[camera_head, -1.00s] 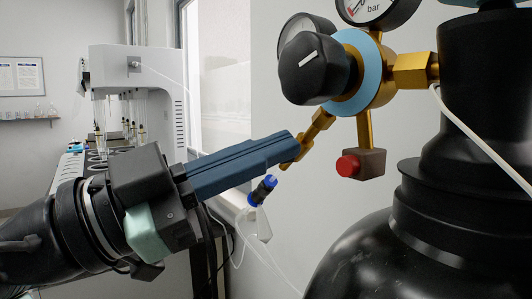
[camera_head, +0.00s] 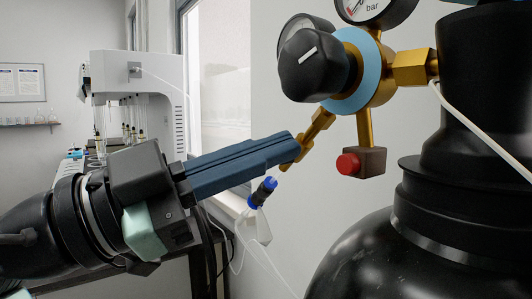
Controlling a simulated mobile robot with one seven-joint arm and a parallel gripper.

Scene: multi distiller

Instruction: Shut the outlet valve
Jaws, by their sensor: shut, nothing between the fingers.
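The brass gas regulator (camera_head: 382,88) sits on the black cylinder, with a large black knob (camera_head: 311,66) on a light-blue disc. A brass outlet stem (camera_head: 318,124) slants down and left from the regulator. Its lower end is partly hidden by my gripper. I cannot tell which part is the outlet valve's handle. My gripper (camera_head: 292,148), with blue-grey fingers, is shut with nothing between them. Its fingertips are at the lower end of the stem; I cannot tell whether they touch it. A small red knob (camera_head: 348,164) on a brown block hangs to the right.
The black cylinder (camera_head: 400,250) fills the lower right. A blue and black hose fitting (camera_head: 262,192) with thin tubing hangs below my fingers. A white distiller machine (camera_head: 140,90) stands at the back left, beside a window (camera_head: 222,80).

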